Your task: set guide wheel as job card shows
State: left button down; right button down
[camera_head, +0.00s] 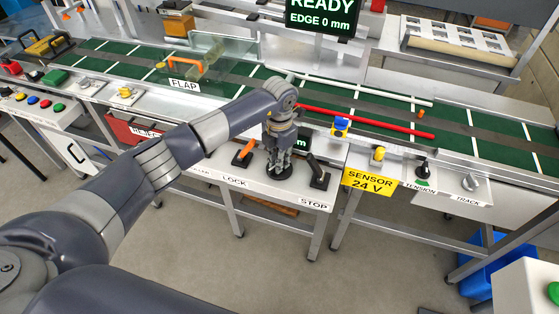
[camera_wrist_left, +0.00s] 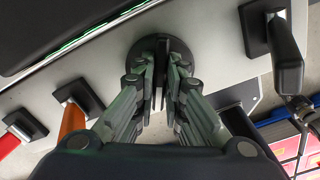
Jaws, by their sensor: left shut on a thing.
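The guide wheel (camera_head: 280,173) is a dark round knob on the white control shelf between LOCK and STOP. My left gripper (camera_head: 279,160) points down over it and is shut on its upper part. In the left wrist view the wheel's dark disc (camera_wrist_left: 150,44) shows beyond the fingertips (camera_wrist_left: 161,80); the fingers hide part of it. A screen (camera_head: 320,20) above the line reads READY, EDGE 0 mm. A smaller display (camera_head: 302,143) behind the gripper is mostly hidden. I cannot make out a job card. My right gripper is not in view.
An orange-handled lever (camera_head: 243,152) stands left of the wheel and a black-handled lever (camera_head: 318,172) right of it, both close. Behind runs the green conveyor (camera_head: 225,84) with a red rail (camera_head: 370,121). A yellow SENSOR 24 V sign (camera_head: 367,182) hangs to the right.

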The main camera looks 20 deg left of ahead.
pick_arm(q)
jog(key=n+b, duration=0.1)
jog(key=n, duration=1)
jog(key=shift+n, duration=0.3)
jog(key=n, duration=0.6)
jog(key=shift+r+n, duration=0.1)
jog(key=shift+n, duration=0.2)
jog(key=c, duration=1.7)
grip_release()
jog(key=shift+o, duration=0.2)
notch_tip(320, 180, up, 12)
